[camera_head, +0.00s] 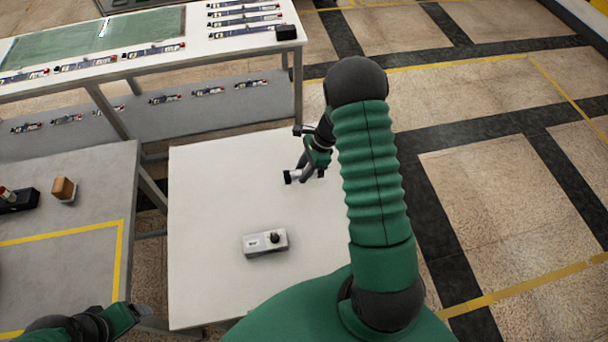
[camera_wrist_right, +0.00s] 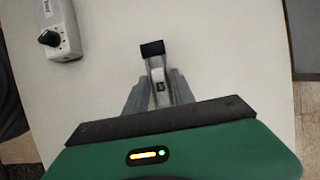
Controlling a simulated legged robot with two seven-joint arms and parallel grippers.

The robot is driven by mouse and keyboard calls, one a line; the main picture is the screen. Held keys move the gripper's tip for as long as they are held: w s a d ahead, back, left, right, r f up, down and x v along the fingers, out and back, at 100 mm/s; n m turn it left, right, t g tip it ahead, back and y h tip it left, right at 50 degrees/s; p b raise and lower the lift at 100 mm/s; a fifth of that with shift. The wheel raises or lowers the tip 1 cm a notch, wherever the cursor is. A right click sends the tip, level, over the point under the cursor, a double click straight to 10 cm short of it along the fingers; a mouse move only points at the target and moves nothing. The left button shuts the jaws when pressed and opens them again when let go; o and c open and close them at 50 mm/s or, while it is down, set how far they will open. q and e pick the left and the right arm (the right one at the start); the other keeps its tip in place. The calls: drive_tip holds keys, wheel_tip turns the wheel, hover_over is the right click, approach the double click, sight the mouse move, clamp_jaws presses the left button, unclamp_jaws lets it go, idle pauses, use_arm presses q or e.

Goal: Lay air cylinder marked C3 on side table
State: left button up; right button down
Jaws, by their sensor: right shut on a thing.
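My right gripper (camera_head: 312,164) is over the white side table (camera_head: 210,200). It is shut on an air cylinder (camera_wrist_right: 158,72), whose black end (camera_head: 289,177) points left in the head view. In the right wrist view, the black end and a pale body with a small dark mark show between the fingers (camera_wrist_right: 158,95). I cannot read the mark, and the rest is hidden by the gripper. I cannot tell whether the cylinder touches the tabletop. My left gripper (camera_head: 128,314) is at the lower left; its jaws are not clear.
A grey box with a black knob (camera_head: 265,242) stands on the side table, apart from the gripper. A grey table (camera_head: 70,260) with yellow tape and a brown block (camera_head: 63,188) is at left. A long bench (camera_head: 190,57) behind holds several cylinders. Much of the side table is bare.

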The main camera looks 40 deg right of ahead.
drive_tip(key=f, duration=0.2)
drive_tip(key=d+f, duration=0.1)
drive_tip(key=f, duration=0.1)
drive_tip(key=shift+d, duration=0.4)
drive_tip(key=c, duration=1.3)
unclamp_jaws()
drive_tip(key=shift+s+a, duration=0.1)
drive_tip(key=shift+o, duration=1.2)
drive_tip(key=shift+a, duration=0.1)
use_arm(q)
drive_tip(key=shift+d, duration=0.2)
use_arm(e)
drive_tip(key=shift+a+r, duration=0.1)
drive_tip(key=shift+a, duration=0.05)
